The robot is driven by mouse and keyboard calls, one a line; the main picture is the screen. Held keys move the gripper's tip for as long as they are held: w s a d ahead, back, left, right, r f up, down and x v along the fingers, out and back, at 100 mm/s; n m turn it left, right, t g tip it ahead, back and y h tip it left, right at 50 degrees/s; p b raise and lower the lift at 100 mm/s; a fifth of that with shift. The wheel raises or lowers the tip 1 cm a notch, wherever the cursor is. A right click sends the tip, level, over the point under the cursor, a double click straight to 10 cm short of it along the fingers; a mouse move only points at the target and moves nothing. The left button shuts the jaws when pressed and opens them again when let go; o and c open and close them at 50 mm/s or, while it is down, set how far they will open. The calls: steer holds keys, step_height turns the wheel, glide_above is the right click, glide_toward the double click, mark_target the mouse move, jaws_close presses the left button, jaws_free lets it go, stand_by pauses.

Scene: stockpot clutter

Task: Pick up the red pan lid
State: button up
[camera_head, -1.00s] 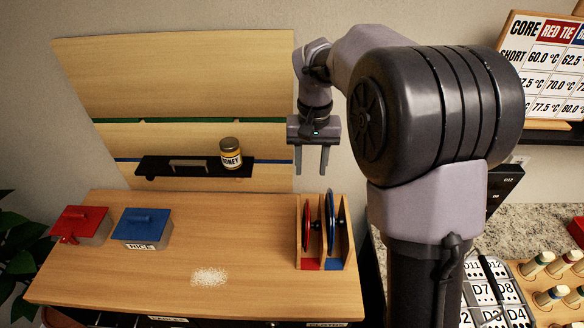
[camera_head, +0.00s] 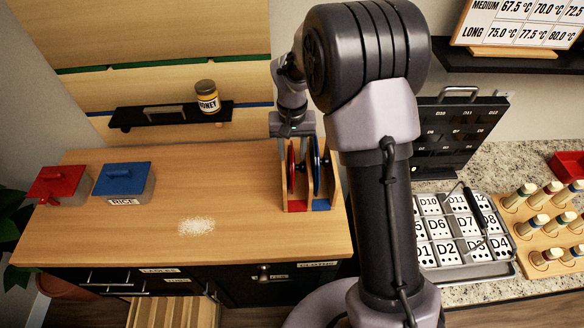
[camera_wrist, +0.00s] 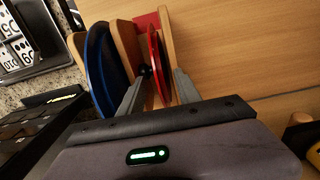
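The red pan lid (camera_head: 291,166) stands on edge in the left slot of a wooden lid rack (camera_head: 283,190). The blue lid (camera_head: 316,160) stands in the slot to its right. In the wrist view the red lid (camera_wrist: 157,62) shows edge-on, with a black knob on its blue-lid side. My gripper (camera_wrist: 159,76) is open. Its two fingers are on either side of the red lid, one between the two lids and one on the far side. I cannot tell whether either finger touches it. In the head view my fingers are hard to make out against the rack.
The blue lid (camera_wrist: 102,68) and wooden dividers are close beside my fingers. A black shelf (camera_head: 150,115) with a honey jar (camera_head: 207,97) is on the back wall. Red (camera_head: 58,185) and blue-lidded (camera_head: 123,181) boxes stand left.

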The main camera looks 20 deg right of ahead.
jaws_close()
stand_by(1.3)
